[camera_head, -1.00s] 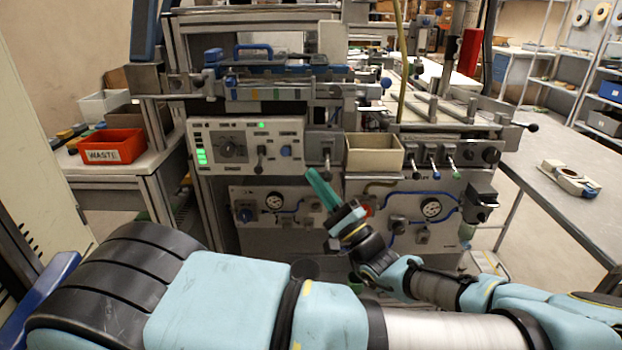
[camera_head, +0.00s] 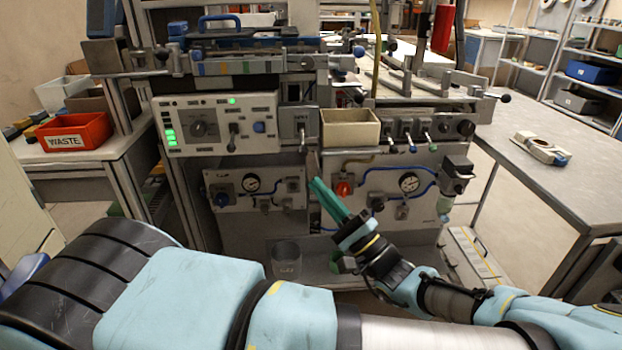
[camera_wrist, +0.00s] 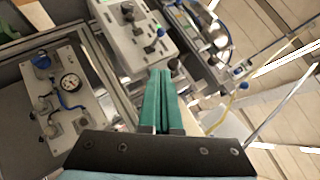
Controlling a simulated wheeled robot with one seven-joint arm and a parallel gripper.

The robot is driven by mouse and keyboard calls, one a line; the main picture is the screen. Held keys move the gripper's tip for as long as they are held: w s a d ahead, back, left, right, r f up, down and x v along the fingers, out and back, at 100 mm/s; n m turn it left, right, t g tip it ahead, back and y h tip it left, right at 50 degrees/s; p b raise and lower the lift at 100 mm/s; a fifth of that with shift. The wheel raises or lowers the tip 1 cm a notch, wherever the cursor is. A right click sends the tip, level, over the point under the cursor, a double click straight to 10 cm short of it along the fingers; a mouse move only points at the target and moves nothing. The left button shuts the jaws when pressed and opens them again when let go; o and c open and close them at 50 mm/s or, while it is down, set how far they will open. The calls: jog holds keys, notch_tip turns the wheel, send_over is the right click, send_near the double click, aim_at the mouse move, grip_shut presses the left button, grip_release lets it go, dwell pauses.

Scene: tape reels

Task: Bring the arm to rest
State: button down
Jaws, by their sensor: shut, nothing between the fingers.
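My arm crosses the lower part of the head view. My gripper (camera_head: 318,184), with green fingers, points up and to the left in front of the machine's lower panel. Its fingers lie together with nothing between them. In the wrist view my gripper (camera_wrist: 160,75) also shows its two green fingers side by side, with the machine's control box beyond the tips. The fingers look free of the machine, though the exact gap is hard to tell.
The machine (camera_head: 218,125) with levers and gauges fills the middle. A beige bin (camera_head: 350,139) sits on its front. A red waste bin (camera_head: 75,146) stands on the left table. A grey table (camera_head: 575,175) at right carries a white-and-brown device (camera_head: 541,148).

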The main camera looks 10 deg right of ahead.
jog(key=s+a+f+n+g+h+p, duration=0.1)
jog(key=s+a+f+n+g+h, duration=0.3)
jog(key=a+g, duration=0.65)
jog(key=w+a+f+n+g+h+p, duration=0.15)
jog(key=a+n+g, duration=0.35)
jog(key=a+g, duration=0.55)
jog(key=w+a+r+n+t+h+p, duration=0.1)
jog(key=w+r+n+h, duration=0.3)
jog(key=r+h, duration=0.4)
notch_tip(320, 180, up, 4)
jog(key=shift+a+f+n+t, duration=0.15)
jog(key=shift+n+t, duration=0.35)
jog(key=shift+t, duration=0.1)
